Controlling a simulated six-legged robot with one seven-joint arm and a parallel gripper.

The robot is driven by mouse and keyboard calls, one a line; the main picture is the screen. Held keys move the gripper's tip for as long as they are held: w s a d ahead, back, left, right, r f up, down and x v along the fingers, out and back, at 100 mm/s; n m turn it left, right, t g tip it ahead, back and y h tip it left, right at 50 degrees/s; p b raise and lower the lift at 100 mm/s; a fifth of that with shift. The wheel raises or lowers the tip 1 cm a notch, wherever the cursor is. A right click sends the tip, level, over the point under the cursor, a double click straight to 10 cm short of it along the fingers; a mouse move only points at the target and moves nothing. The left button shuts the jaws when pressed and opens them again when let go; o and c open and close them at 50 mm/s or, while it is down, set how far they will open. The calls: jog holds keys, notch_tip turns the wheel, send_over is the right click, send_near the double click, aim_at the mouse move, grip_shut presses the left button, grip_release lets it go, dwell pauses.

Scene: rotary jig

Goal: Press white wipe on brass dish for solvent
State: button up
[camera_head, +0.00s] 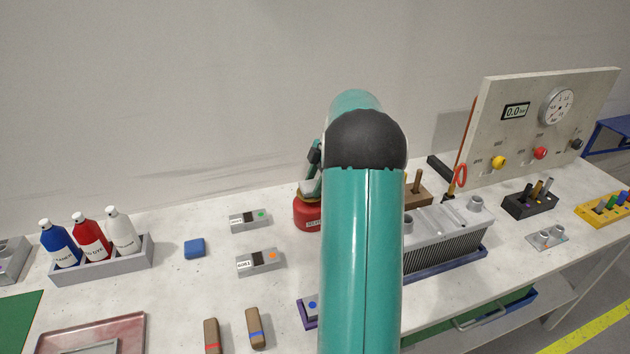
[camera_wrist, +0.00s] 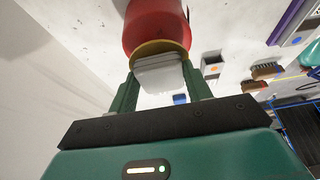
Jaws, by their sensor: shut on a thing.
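In the wrist view my gripper (camera_wrist: 162,74) is shut on the white wipe (camera_wrist: 160,82), a folded white pad between its two green fingers. The wipe's far edge meets the brass dish (camera_wrist: 146,48) on top of the red solvent can (camera_wrist: 155,24). Whether it presses on the dish or sits just above it, I cannot tell. In the head view the red can (camera_head: 306,214) stands on the bench left of my teal arm.
Two grey blocks (camera_head: 260,262) and a blue block (camera_head: 194,248) lie left of the can. A rack (camera_head: 102,262) holds blue, red and white bottles. Brushes (camera_head: 256,328) lie in front. A finned metal unit (camera_head: 445,240) and gauge panel (camera_head: 540,120) stand to the right.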

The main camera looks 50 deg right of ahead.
aim_at(315, 184)
jog(key=shift+f, duration=0.65)
dwell(0.6)
jog(key=shift+r, duration=0.1)
dwell(0.6)
jog(key=shift+r, duration=3.4)
